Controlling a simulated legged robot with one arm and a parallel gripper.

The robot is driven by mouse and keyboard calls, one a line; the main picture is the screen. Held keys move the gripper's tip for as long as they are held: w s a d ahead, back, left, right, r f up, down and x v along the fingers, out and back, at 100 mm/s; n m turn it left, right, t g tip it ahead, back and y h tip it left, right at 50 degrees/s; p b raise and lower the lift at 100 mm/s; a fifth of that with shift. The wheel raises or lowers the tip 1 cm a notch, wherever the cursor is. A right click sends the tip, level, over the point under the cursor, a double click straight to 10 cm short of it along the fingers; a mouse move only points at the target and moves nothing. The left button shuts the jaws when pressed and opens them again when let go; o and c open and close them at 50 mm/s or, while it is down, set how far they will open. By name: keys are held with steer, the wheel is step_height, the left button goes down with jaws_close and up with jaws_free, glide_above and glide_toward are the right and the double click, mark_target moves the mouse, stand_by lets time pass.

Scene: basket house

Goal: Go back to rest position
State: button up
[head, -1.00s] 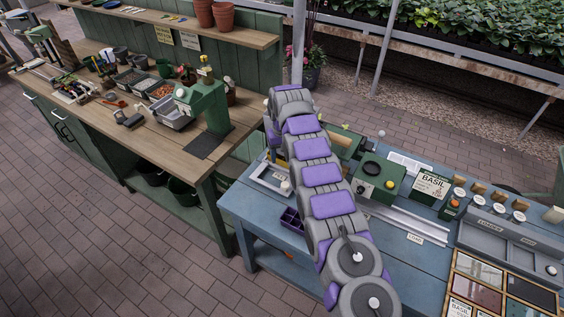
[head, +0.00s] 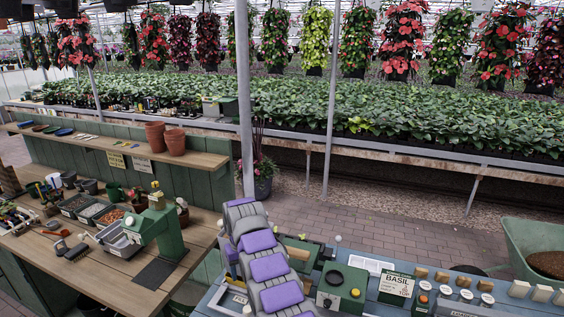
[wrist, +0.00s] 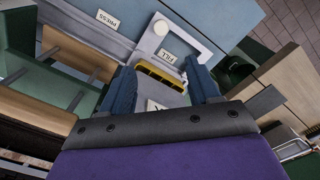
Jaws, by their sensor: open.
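In the wrist view my gripper (wrist: 160,92) is open, its two blue fingers spread apart. Nothing is held between the fingers. Past them lie a yellow piece (wrist: 160,76) and a grey frame marked FILL (wrist: 206,42) on the blue table (wrist: 232,14); the yellow piece appears between the fingertips in the picture, and I cannot tell how far below it is. In the head view my purple and grey arm reaches over the blue workbench (head: 210,297), and my gripper is hidden behind the arm.
A wooden bench (head: 132,272) with a green press (head: 160,232) and trays stands at the left. A green machine (head: 342,287) and a BASIL sign (head: 397,284) are right of my arm. A wheelbarrow (head: 530,240) stands far right. Brick floor (head: 400,245) lies open behind the workbench.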

steer(key=s+d+r+m+b, duration=0.1)
steer(key=s+d+r, duration=0.3)
steer(key=d+r, duration=0.6)
steer(key=s+d+r+m+b, duration=0.1)
steer(key=s+d+r, duration=0.35)
steer(key=s, duration=0.25)
steer(key=s+d+r+m, duration=0.1)
steer(key=s+d+r, duration=0.2)
steer(key=s+d, duration=0.25)
steer(key=s+d+f, duration=0.2)
steer(key=s+d, duration=0.1)
steer(key=s, duration=0.9)
steer(key=s+d+f+m+g+b, duration=0.1)
steer(key=s+d, duration=0.2)
steer(key=s, duration=0.9)
steer(key=s+d+f+m+b, duration=0.1)
steer(key=s+d+f, duration=0.1)
steer(key=s, duration=0.9)
steer(key=shift+s+d+f+g, duration=0.3)
steer(key=shift+s+d+f, duration=0.1)
steer(key=shift+d, duration=0.2)
steer(key=shift+c, duration=0.2)
